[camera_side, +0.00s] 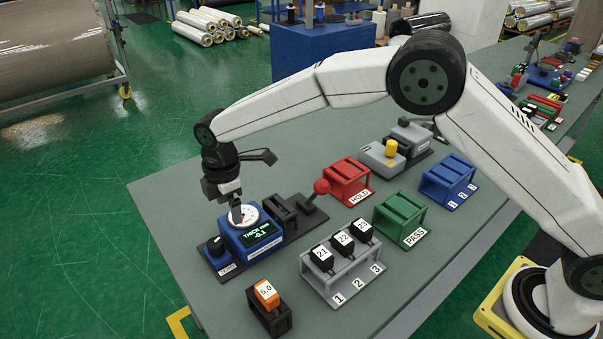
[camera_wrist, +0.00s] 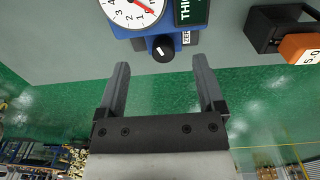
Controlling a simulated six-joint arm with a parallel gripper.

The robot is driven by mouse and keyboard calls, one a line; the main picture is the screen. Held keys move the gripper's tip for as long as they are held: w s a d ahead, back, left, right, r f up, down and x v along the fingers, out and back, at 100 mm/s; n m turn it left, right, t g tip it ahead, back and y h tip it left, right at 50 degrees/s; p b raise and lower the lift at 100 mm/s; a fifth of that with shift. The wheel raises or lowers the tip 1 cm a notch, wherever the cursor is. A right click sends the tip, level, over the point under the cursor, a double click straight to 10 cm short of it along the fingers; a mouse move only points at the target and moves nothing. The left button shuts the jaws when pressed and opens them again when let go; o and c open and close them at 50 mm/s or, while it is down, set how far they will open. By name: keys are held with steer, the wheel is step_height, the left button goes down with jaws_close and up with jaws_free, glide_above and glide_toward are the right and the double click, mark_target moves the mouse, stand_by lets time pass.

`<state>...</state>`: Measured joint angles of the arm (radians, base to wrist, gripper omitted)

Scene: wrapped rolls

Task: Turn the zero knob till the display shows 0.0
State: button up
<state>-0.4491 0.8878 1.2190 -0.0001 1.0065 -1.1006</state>
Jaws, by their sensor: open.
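The zero knob (camera_side: 215,244) is black and sits on a low blue plate at the left end of the blue thickness gauge (camera_side: 238,237). In the wrist view the knob (camera_wrist: 163,51) shows a white mark and stands beside the ZERO label (camera_wrist: 187,38). The green-lit display (camera_side: 257,233) seems to read -0.1; the wrist view shows only part of it. My gripper (camera_side: 236,213) is over the gauge's white dial. In the wrist view my gripper (camera_wrist: 161,62) is open and empty, with the knob seen just beyond the gap between its fingertips.
A black holder with an orange 5.0 block (camera_side: 267,294) stands near the front edge. A red-knobbed lever (camera_side: 321,187) adjoins the gauge. A grey rack (camera_side: 345,275) with black blocks, a red HOLD tray (camera_side: 345,180) and a green PASS tray (camera_side: 400,214) stand to the right.

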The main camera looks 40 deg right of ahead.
steer(key=s+d+r+m, duration=0.1)
steer(key=s+d+m, duration=0.5)
steer(key=d, duration=0.4)
steer(key=s+d+r+m+t, duration=0.1)
steer(key=s+d+r+m, duration=0.1)
steer(key=s+d+m, duration=0.4)
steer(key=shift+s+d+r+m+t, duration=0.25)
steer(key=shift+s+d, duration=0.65)
steer(key=shift+d, duration=1.1)
steer(key=w+a+f+n+y, duration=0.2)
steer(key=w+a+n, duration=0.3)
steer(key=a, duration=0.5)
steer(key=w+a+f+n+y, duration=0.2)
steer(key=w+a+n, duration=0.3)
steer(key=w+a, duration=0.3)
steer(key=a+g, duration=0.1)
steer(key=a, duration=0.2)
steer(key=shift+w+a+f, duration=0.2)
steer(key=shift+w+f, duration=0.05)
steer(key=shift+f, duration=0.1)
steer(key=shift+f, duration=0.1)
